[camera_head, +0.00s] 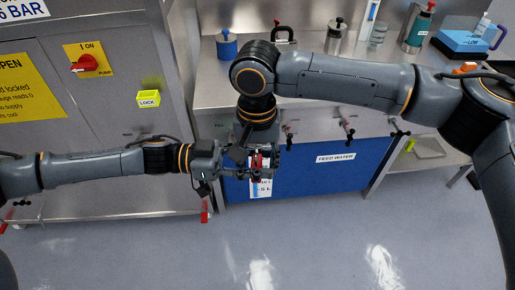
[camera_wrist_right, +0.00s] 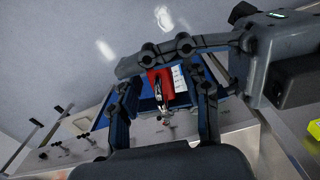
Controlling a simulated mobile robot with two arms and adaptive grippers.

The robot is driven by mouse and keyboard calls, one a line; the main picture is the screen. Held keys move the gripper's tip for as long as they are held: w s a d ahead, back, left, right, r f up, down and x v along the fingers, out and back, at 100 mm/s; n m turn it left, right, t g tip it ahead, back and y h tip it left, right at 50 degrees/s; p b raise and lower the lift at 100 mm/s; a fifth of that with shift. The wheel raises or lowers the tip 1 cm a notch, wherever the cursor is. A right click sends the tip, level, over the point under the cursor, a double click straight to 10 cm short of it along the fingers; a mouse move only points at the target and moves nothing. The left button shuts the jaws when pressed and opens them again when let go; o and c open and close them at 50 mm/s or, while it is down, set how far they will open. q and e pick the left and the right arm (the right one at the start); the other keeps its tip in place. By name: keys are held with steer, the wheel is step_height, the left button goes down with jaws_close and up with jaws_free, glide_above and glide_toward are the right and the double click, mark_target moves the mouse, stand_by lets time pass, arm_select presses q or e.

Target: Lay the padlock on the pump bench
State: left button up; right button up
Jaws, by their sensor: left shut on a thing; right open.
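The padlock has a red body and shows small in the head view (camera_head: 257,160). It also shows in the right wrist view (camera_wrist_right: 160,80), with its shackle towards the bottom of that view. My left gripper (camera_head: 250,172) is shut on the padlock, holding it in the air before the bench front. My right gripper (camera_head: 255,152) points down from above at the same spot. In the right wrist view its open fingers (camera_wrist_right: 165,108) stand either side of the padlock; I cannot tell whether they touch it. The pump bench (camera_head: 215,88) is the steel-topped bench behind.
On the bench stand a blue pot (camera_head: 227,46), a dark handled item (camera_head: 283,36), a steel flask (camera_head: 335,38) and a blue box (camera_head: 460,43). Valve handles jut from its front. A steel cabinet with a red switch (camera_head: 88,63) and yellow LOCK box (camera_head: 148,98) stands left.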

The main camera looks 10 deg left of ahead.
steer(key=shift+f, duration=0.2)
jaws_close()
arm_select(q)
steer(key=o, duration=1.3)
